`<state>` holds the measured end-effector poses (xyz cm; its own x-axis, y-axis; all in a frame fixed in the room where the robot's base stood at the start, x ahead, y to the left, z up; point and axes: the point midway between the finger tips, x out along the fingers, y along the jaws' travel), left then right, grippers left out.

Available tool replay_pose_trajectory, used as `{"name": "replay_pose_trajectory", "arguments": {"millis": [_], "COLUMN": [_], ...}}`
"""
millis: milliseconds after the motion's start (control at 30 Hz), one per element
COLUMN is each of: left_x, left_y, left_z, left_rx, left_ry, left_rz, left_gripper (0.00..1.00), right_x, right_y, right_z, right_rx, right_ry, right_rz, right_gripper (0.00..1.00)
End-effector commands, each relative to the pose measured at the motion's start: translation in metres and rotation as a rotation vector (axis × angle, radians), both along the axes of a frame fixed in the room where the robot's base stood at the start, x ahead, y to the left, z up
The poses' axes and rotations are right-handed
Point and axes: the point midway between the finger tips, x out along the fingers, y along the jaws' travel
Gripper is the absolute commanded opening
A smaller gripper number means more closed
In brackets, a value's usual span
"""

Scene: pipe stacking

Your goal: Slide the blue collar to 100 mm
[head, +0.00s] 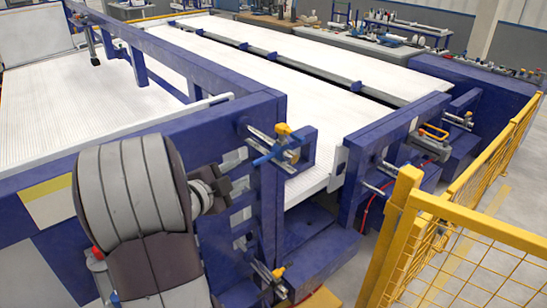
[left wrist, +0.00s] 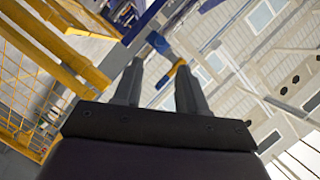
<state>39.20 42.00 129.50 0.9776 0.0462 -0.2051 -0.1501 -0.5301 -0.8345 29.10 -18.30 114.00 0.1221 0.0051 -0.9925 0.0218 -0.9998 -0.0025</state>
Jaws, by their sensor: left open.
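A blue fitting that looks like the collar (head: 277,153) sits with a yellow knob (head: 283,129) on a silver rod mounted on the blue frame post, near the middle of the head view. In the left wrist view a blue piece (left wrist: 158,42) and a yellow piece (left wrist: 176,67) show beyond the fingertips. My left gripper (head: 224,188) is to the left of and below the fitting, apart from it. In the left wrist view its two fingers (left wrist: 160,68) stand apart with nothing held between them. No scale marks can be read. My right gripper is not in view.
A large blue frame (head: 180,60) with white ribbed beds (head: 270,75) fills the back. A second similar fitting (head: 268,272) is low on the post. A yellow mesh fence (head: 470,225) stands at the right. Free air lies between my gripper and the upper fitting.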

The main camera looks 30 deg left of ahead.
Motion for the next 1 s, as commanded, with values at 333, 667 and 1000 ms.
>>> {"name": "replay_pose_trajectory", "arguments": {"millis": [333, 667, 1000], "left_x": [0.080, 0.108, 0.108], "left_y": [0.003, 0.005, 0.005], "left_z": [-0.014, -0.023, -0.024], "left_rx": [-0.003, -0.003, -0.004], "left_ry": [0.004, 0.004, 0.004], "left_rz": [-0.001, 0.003, 0.003], "left_gripper": [0.41, 0.41, 0.02], "right_x": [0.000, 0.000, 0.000], "right_y": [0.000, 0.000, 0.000], "right_z": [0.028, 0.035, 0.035], "right_rx": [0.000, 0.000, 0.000], "right_ry": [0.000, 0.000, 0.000], "right_rz": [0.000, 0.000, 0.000], "right_gripper": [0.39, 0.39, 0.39]}}
